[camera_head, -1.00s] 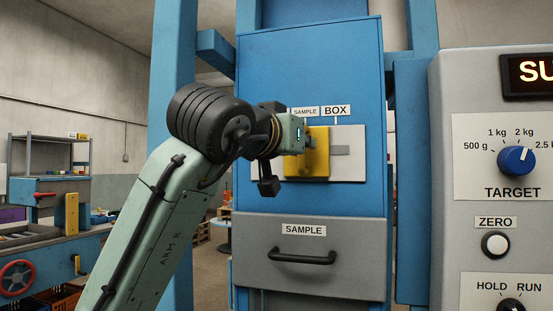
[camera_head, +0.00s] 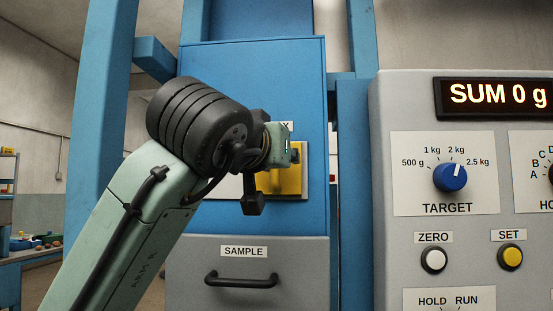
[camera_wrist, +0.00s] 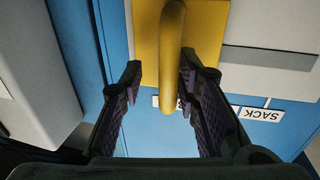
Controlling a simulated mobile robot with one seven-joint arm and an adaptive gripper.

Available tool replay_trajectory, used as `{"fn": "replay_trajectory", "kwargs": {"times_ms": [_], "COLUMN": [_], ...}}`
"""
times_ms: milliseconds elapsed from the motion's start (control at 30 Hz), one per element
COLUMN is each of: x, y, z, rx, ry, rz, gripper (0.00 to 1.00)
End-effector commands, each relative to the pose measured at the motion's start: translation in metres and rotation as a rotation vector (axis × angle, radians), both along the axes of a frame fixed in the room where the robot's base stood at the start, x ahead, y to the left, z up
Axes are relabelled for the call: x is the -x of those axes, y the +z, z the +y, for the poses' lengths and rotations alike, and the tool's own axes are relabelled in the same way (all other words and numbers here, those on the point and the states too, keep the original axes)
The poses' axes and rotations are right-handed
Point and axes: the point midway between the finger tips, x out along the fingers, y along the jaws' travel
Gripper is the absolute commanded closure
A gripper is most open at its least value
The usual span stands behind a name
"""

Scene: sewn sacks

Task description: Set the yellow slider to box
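The yellow slider (camera_head: 284,181) sits near the right end of its pale plate (camera_head: 305,165), below a label of which only an "X" (camera_head: 288,127) shows in the head view. In the wrist view the slider's yellow bar handle (camera_wrist: 172,50) stands between the two fingers of my gripper (camera_wrist: 160,74). The fingers are apart. The handle is close to or touching the right finger, with a gap to the left finger. The grey slot and an upside-down SACK label (camera_wrist: 262,114) lie to the right. My wrist hides part of the slider in the head view.
The blue cabinet (camera_head: 260,80) carries the plate. A SAMPLE drawer (camera_head: 190,265) with a black handle is below. To the right stands a grey console (camera_head: 390,240) with a blue TARGET knob (camera_head: 450,177), buttons and a display reading "SUM 0 g".

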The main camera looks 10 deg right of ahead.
Motion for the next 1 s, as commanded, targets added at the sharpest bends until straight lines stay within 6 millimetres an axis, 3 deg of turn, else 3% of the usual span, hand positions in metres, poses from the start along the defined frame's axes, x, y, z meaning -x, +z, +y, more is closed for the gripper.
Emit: {"fn": "replay_trajectory", "kwargs": {"times_ms": [433, 800, 1000], "x": [0.009, 0.074, 0.098], "y": [0.002, 0.003, 0.003], "z": [0.006, 0.042, 0.056], "rx": [0.003, 0.004, 0.005], "ry": [0.000, 0.002, 0.001], "rz": [-0.004, -0.008, -0.006], "gripper": [0.67, 0.67, 0.67]}}
